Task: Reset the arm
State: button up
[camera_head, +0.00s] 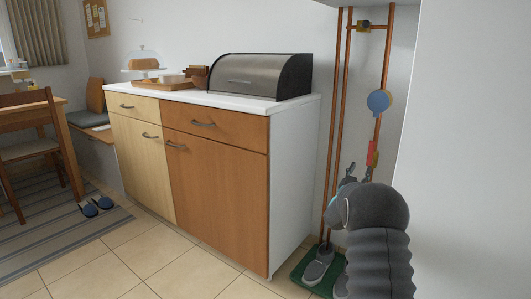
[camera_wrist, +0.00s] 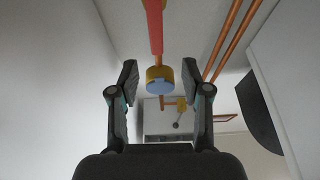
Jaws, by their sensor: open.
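My arm (camera_head: 378,245) is dark grey and rises at the lower right of the head view, near the copper pipes. My gripper (camera_wrist: 160,70) is open and empty in the wrist view, with its two dark fingers well apart. In the head view its fingers (camera_head: 358,173) show small above the arm and point upward. A blue-faced round fitting with a yellow body (camera_wrist: 160,79) appears between the fingers in the wrist view. A red bar (camera_wrist: 154,25) shows above it. I cannot tell how far away they are; no contact with the fingers shows.
Copper pipes (camera_head: 341,110) run up the wall, with a blue disc (camera_head: 379,101) and red piece (camera_head: 371,152). A cabinet (camera_head: 215,165) bearing a bread box (camera_head: 258,77) stands left of my arm. A white wall (camera_head: 470,150) is close on the right. The tiled floor (camera_head: 130,262) is free in front.

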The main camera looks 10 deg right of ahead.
jog(key=w+a+f+n+g+y, duration=0.1)
jog(key=a+f+n+g+y, duration=0.2)
jog(key=f+y, duration=0.75)
jog(key=s+a+f+n+g+y, duration=0.15)
jog(key=s+a+f+g, duration=0.35)
jog(key=s+a, duration=0.55)
jog(key=s+a+r+n+g+y+p, duration=0.1)
jog(key=s+a+r+g, duration=0.2)
jog(key=s, duration=0.7)
jog(key=s+a+r+n+g+y+p, duration=0.15)
jog(key=s+a+r, duration=0.3)
jog(key=s, duration=0.65)
jog(key=s+a+r+g+y+p, duration=0.1)
jog(key=s+a+r+p, duration=0.3)
jog(key=s, duration=0.6)
jog(key=s+a+r+n+t, duration=0.1)
jog(key=s+a+r+t, duration=0.1)
jog(key=s+r, duration=0.7)
jog(key=s+a, duration=0.1)
jog(key=s, duration=0.2)
jog(key=shift+a+t+h+p, duration=0.35)
jog(key=shift+a, duration=0.05)
jog(key=shift+c, duration=0.3)
jog(key=shift+c, duration=0.3)
